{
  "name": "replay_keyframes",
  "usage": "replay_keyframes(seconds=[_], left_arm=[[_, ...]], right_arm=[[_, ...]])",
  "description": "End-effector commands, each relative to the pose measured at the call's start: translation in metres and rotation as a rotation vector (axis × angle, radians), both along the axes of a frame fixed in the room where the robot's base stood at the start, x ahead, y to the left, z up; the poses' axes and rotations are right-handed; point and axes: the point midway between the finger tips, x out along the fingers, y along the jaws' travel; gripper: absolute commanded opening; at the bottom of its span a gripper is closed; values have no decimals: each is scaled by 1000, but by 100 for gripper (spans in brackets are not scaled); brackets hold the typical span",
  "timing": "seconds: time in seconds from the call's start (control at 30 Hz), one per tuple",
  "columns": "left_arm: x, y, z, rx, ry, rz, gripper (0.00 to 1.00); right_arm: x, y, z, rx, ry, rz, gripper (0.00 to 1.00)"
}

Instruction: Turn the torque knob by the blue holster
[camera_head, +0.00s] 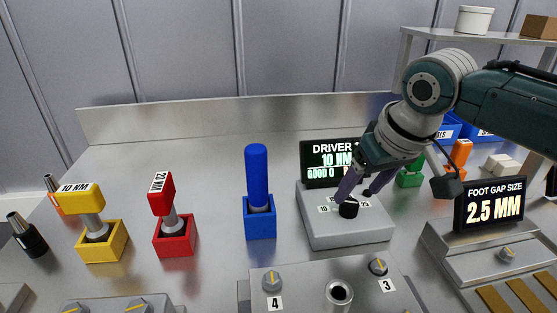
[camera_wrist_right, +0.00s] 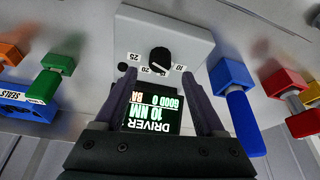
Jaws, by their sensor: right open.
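The black torque knob (camera_head: 348,208) sits on a grey box (camera_head: 350,233) with number labels around it; the wrist view shows the knob (camera_wrist_right: 160,61) with labels 10, 20 and 25. The box's display (camera_head: 322,160) reads "DRIVER" and "10 NM". The blue holster (camera_head: 260,224), holding a blue-handled driver (camera_head: 257,175), stands just left of the box. My right gripper (camera_head: 361,190) is open above the box, close to the knob. In the right wrist view the gripper (camera_wrist_right: 161,80) has its fingers apart with the knob ahead between them, apparently not gripped. My left gripper is not in view.
Red (camera_head: 175,238) and yellow (camera_head: 101,243) holsters with drivers stand further left. A front fixture (camera_head: 315,272) has knobs labelled 4 and 3. A "FOOT GAP SIZE" display (camera_head: 492,205) stands at right. A green holster (camera_head: 409,177) is behind the right gripper.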

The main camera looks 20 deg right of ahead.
Motion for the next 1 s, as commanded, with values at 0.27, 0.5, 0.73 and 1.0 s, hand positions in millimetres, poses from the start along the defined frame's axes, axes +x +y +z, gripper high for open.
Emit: replay_keyframes(seconds=[0.27,0.5,0.73,1.0], left_arm=[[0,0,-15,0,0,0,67],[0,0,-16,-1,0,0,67],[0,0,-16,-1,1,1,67],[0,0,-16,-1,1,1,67]], right_arm=[[13,0,-34,0,0,0,72],[16,0,-39,-2,-1,1,72],[16,0,-39,-2,-1,1,64],[16,0,-39,-2,0,1,34]])
